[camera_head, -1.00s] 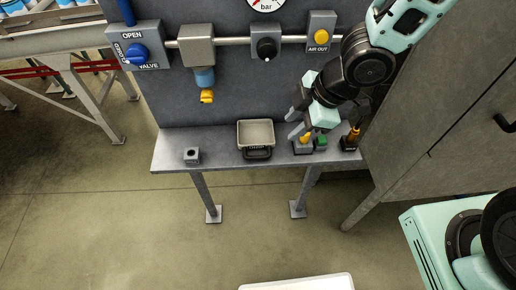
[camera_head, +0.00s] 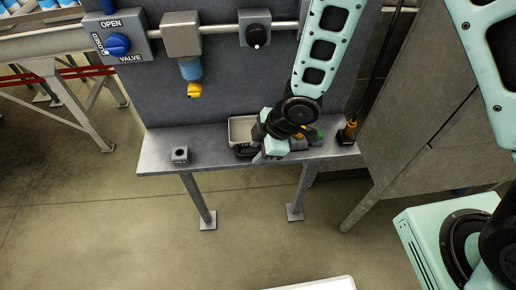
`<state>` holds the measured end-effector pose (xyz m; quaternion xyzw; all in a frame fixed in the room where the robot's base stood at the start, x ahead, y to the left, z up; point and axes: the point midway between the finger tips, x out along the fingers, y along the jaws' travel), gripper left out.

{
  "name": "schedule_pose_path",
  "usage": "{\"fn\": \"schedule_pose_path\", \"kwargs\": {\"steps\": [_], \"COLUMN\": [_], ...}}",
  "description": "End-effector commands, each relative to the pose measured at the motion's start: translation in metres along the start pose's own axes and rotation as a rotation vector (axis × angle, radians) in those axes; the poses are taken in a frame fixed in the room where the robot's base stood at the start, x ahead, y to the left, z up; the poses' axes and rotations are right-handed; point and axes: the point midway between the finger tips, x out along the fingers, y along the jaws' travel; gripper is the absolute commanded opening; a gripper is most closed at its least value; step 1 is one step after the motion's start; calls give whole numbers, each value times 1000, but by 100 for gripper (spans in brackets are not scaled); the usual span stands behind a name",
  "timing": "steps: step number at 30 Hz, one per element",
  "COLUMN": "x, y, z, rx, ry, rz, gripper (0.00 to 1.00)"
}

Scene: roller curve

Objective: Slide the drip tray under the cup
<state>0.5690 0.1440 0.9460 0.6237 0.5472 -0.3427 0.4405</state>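The drip tray (camera_head: 236,131) is a shallow beige tray with a dark rim and a black front handle. It sits on the grey shelf, and my arm covers its right part. The cup (camera_head: 191,69) is the blue bowl under the grey filter block, with a yellow drain piece (camera_head: 194,90) at its bottom. The tray stands to the right of the cup's line. My gripper (camera_head: 257,155) is low over the shelf at the tray's right front, by the handle. Its fingers are mostly hidden by my wrist, so I cannot tell whether it touches the handle.
The shelf between block and tray is clear.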

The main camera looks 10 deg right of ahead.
Motion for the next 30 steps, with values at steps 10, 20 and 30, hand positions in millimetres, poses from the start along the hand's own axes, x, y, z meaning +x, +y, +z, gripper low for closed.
{"fn": "schedule_pose_path", "kwargs": {"steps": [10,20,30], "x": [4,5,38], "y": [0,0,2], "z": [0,-3,-75], "rx": [0,-1,-4], "ry": [0,0,3], "rz": [0,0,1], "gripper": [34,0,0]}}
